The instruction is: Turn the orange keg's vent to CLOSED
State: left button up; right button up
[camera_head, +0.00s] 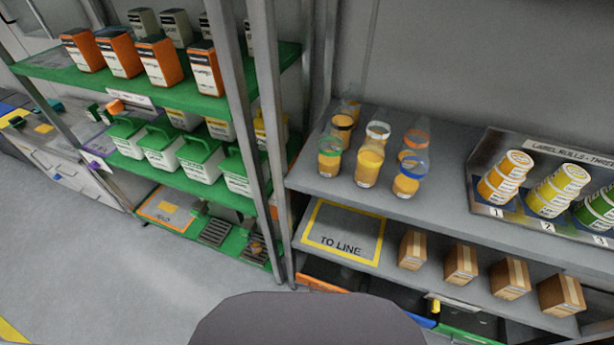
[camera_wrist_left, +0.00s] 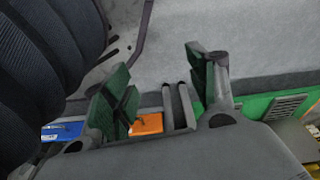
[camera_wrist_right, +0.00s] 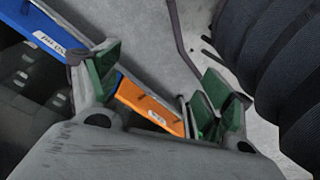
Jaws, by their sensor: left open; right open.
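I see no orange keg and no vent in any view. My left gripper (camera_wrist_left: 160,78) shows in the left wrist view, open and empty, with its green-padded fingers apart over the floor. My right gripper (camera_wrist_right: 155,82) shows in the right wrist view, also open and empty, with its fingers apart. Neither gripper shows in the head view. An orange bin edge (camera_wrist_right: 150,105) lies beyond the right fingers, beside a blue one (camera_wrist_right: 62,35). In the left wrist view an orange piece (camera_wrist_left: 148,123) shows beyond the fingers.
A green shelf rack (camera_head: 160,85) at left holds orange-and-dark containers and white jugs with green lids. The grey shelf (camera_head: 300,180) at right holds cups, label rolls (camera_head: 503,178) and, lower, cardboard boxes (camera_head: 460,265) beside a "TO LINE" mat (camera_head: 343,232). Floor (camera_head: 130,275) at lower left is clear.

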pick_arm(q)
jog(key=s+a+r+p, duration=0.1)
jog(key=s+a+p, duration=0.1)
jog(key=s+p, duration=0.4)
jog(key=s+a+r+p, duration=0.2)
jog(key=s+a+p, duration=0.1)
jog(key=s+p, duration=0.4)
jog(key=shift+s+g, duration=0.4)
jog(key=shift+s, duration=0.55)
pick_arm(e)
jog(key=s+d+r, duration=0.1)
jog(key=s+d, duration=0.1)
jog(key=s, duration=0.5)
jog(key=s+d+r, duration=0.2)
jog(key=s+d, duration=0.1)
jog(key=s, duration=0.5)
jog(key=shift+g, duration=0.4)
pick_arm(q)
jog(key=shift+f, duration=0.15)
pick_arm(e)
jog(key=shift+f, duration=0.15)
pick_arm(q)
notch_tip(320, 180, down, 4)
jog(key=b, duration=0.5)
jog(key=shift+d+f, duration=0.1)
jog(key=shift+f, duration=0.1)
pick_arm(e)
notch_tip(320, 180, down, 4)
jog(key=shift+a+f, duration=0.1)
jog(key=shift+f, duration=0.1)
